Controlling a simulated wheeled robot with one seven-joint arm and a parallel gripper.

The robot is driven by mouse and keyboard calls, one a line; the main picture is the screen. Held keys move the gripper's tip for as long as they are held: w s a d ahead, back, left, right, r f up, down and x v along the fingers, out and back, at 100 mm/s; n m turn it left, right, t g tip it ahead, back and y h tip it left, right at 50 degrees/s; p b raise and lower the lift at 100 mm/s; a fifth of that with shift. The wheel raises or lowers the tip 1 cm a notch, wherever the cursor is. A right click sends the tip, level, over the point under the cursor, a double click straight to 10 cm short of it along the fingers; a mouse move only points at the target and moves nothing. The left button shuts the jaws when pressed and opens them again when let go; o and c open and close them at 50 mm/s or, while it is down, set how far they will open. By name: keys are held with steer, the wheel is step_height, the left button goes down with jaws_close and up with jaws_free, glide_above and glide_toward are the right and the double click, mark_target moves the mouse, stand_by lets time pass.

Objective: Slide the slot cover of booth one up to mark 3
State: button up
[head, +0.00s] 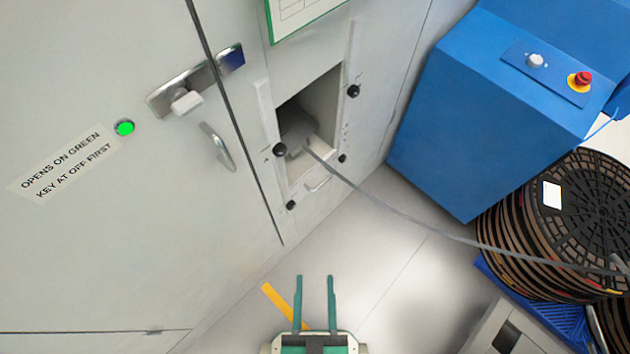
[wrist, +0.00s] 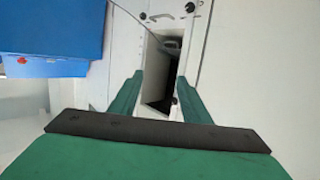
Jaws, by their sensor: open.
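The booth's slot (head: 322,100) is a tall opening in the pale grey wall, dark inside, with a grey cable coming out of it. The slot cover (head: 309,190) appears as a pale panel with a small bar handle at the slot's lower end, leaving most of the opening uncovered. Small marks run along the right-hand rail, too tiny to read. My gripper (head: 315,279) is open and empty, in front of and below the slot, apart from the handle. In the wrist view the dark slot shows between my fingers (wrist: 160,78), with a handle beyond it near the top.
Black knobs (head: 353,91) stand out beside the slot. The cable (head: 410,225) sags rightward to a stack of black reels (head: 570,220). A blue cabinet (head: 460,110) stands right. A door with a lever (head: 217,146) and green lamp (head: 124,127) is left.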

steer(key=shift+c, duration=0.9)
steer(key=shift+f, duration=0.2)
steer(key=shift+c, duration=1)
steer(key=m+g+y, duration=0.4)
steer(key=m+y, duration=0.5)
steer(key=y, duration=0.2)
glide_toward(323, 182)
steer(key=x, duration=1)
steer(key=shift+f, duration=0.3)
